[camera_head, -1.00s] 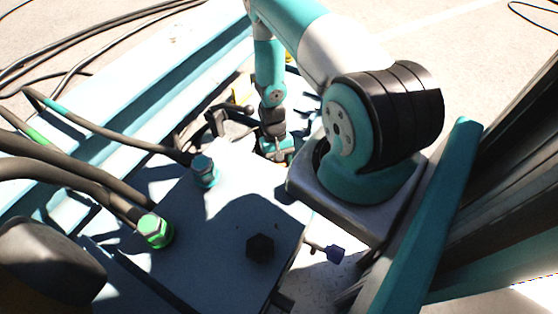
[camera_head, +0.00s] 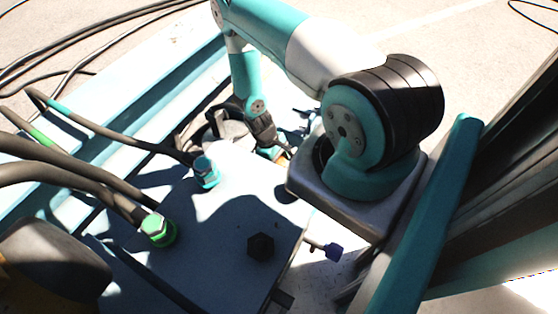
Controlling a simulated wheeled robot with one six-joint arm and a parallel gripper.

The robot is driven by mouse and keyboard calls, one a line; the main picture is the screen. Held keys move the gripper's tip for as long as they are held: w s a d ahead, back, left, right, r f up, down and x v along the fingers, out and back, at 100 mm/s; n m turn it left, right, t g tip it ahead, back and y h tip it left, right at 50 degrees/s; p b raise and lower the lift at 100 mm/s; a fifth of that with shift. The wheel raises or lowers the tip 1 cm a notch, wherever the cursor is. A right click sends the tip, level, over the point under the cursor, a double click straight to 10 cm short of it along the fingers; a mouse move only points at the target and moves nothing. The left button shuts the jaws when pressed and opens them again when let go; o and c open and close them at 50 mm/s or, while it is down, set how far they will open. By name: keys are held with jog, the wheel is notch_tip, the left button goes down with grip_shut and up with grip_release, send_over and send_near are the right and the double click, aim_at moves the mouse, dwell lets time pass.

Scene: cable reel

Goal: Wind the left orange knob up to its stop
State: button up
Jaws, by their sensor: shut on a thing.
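My gripper (camera_head: 276,151) is low between the flat blue-grey block and my arm's base, at the end of my bent arm. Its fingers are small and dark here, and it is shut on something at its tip. An orange knob is not clearly visible; the spot at the fingertips is mostly hidden by the gripper and wrist, so I cannot see how far the knob is turned. My wrist leans, with its upper part to the left of the fingers.
The flat block (camera_head: 225,225) carries a teal hose fitting (camera_head: 206,172), a green fitting (camera_head: 157,230) and a dark hex bolt (camera_head: 260,247). Thick black hoses (camera_head: 75,165) cross the left side.

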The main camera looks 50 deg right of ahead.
dwell(0.3)
jog(key=o, duration=0.9)
jog(key=p+v, duration=0.3)
jog(key=v, duration=1.4)
jog(key=shift+r+p, duration=0.2)
jog(key=shift+p, duration=0.15)
